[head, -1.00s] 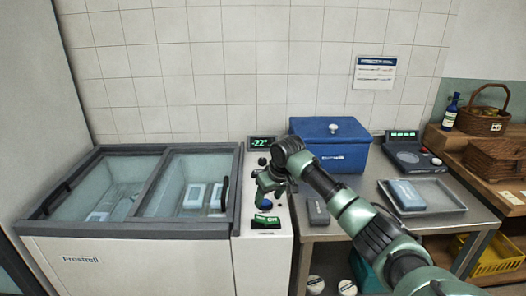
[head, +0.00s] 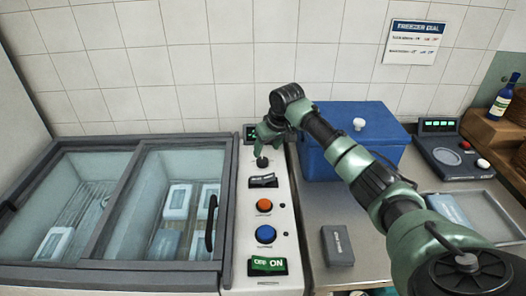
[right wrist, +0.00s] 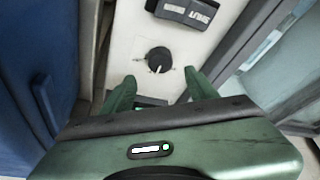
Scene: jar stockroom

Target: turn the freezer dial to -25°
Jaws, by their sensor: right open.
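The freezer dial (head: 262,162) is a small black knob on the white control panel, just below my right gripper (head: 268,142) in the head view. In the right wrist view the dial (right wrist: 158,60) shows whole, with a white pointer mark toward the gripper side. My right gripper (right wrist: 160,92) is open and empty; its two green fingertips are apart, short of the dial in that picture. The temperature display (head: 250,132) is mostly covered by the gripper, so its reading is hidden. My left gripper is not in view.
Below the dial the panel carries a black switch (head: 263,181), an orange button (head: 264,205), a blue button (head: 265,233) and a green ON switch (head: 267,265). A blue box (head: 350,165) stands close on the right. The glass-lidded freezer (head: 228,200) lies left.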

